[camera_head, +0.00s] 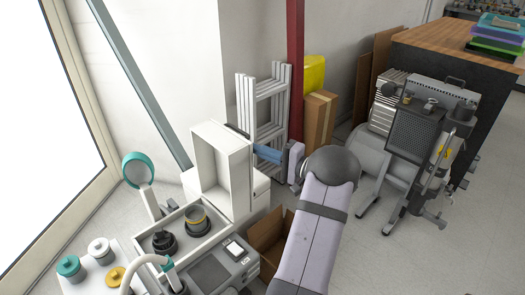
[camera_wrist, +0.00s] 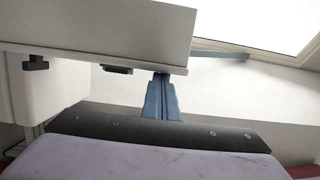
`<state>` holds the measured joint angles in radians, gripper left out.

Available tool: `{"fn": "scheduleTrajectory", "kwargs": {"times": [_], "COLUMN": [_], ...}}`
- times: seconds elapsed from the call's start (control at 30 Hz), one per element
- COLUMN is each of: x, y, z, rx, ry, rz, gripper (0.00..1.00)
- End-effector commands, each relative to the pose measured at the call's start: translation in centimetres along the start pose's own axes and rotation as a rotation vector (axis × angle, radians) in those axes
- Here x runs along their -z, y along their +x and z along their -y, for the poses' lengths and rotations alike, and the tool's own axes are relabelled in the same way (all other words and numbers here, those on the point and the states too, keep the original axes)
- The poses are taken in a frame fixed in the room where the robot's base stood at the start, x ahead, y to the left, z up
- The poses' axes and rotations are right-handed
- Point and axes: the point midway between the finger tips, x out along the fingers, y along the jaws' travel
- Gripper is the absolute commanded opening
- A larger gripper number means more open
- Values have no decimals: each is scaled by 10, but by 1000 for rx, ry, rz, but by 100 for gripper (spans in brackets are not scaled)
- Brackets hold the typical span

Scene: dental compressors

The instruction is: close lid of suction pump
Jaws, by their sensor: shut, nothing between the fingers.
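The suction pump is a white open-topped box (camera_head: 205,243) at the lower left of the head view, with dark round units inside. Its white hollow lid (camera_head: 223,155) stands open, roughly upright, at the box's back right. My gripper (camera_head: 256,151) has blue fingers, shut and empty, pointing left at the lid's right side. In the wrist view the lid (camera_wrist: 100,25) fills the upper left, and the blue fingertips (camera_wrist: 161,78) are at its lower edge. I cannot tell whether they touch it. The lid's outer back is mostly hidden in the head view.
A white folded ladder (camera_head: 264,95) and a red post (camera_head: 295,70) stand close behind my gripper. A teal-rimmed round lamp (camera_head: 138,170) and jars (camera_head: 100,250) are left of the pump. An open cardboard box (camera_head: 265,240) lies to its right.

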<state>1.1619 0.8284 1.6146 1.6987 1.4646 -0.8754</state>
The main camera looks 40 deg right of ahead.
Motion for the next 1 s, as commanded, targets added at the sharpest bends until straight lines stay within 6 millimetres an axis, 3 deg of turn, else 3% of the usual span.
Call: {"fn": "scheduleTrajectory", "kwargs": {"times": [0.5,0.8,1.0], "x": [-102,-164,-203], "y": [26,40,50], "z": [16,9,-2], "rx": [-82,-134,-132], "ry": [-351,-565,-555], "rz": [7,6,6], "gripper": [0,0,0]}}
